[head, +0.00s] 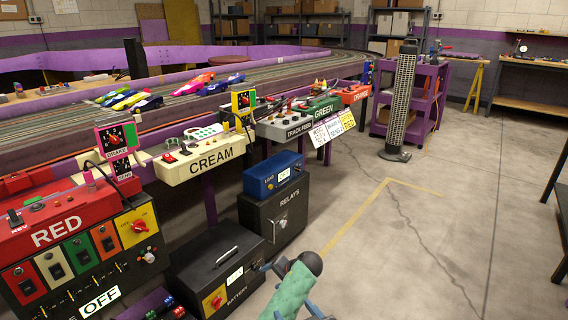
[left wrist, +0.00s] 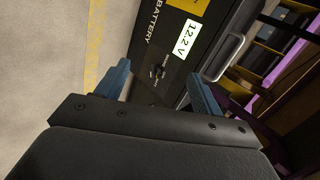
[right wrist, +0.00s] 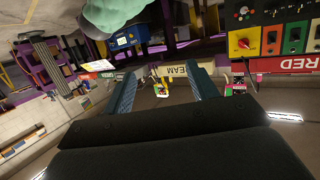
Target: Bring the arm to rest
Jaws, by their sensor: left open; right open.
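My left gripper (left wrist: 158,72) is open, with its two blue fingers apart and nothing between them. Beyond the fingers in the left wrist view is the black battery box (left wrist: 172,62) with its 12.2 V display; I cannot tell the exact gap. My right gripper (right wrist: 161,76) is also open and empty. In the right wrist view the picture is upside down, and the cream console (right wrist: 172,71) shows beyond the fingers, well apart from them.
The red console (head: 60,232), cream console (head: 205,160), battery box (head: 222,262) and relays box (head: 275,215) line the left. The slot track (head: 60,110) runs behind, with several cars. A grey tower (head: 402,95) stands on the floor. Floor at right (head: 420,240) is clear.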

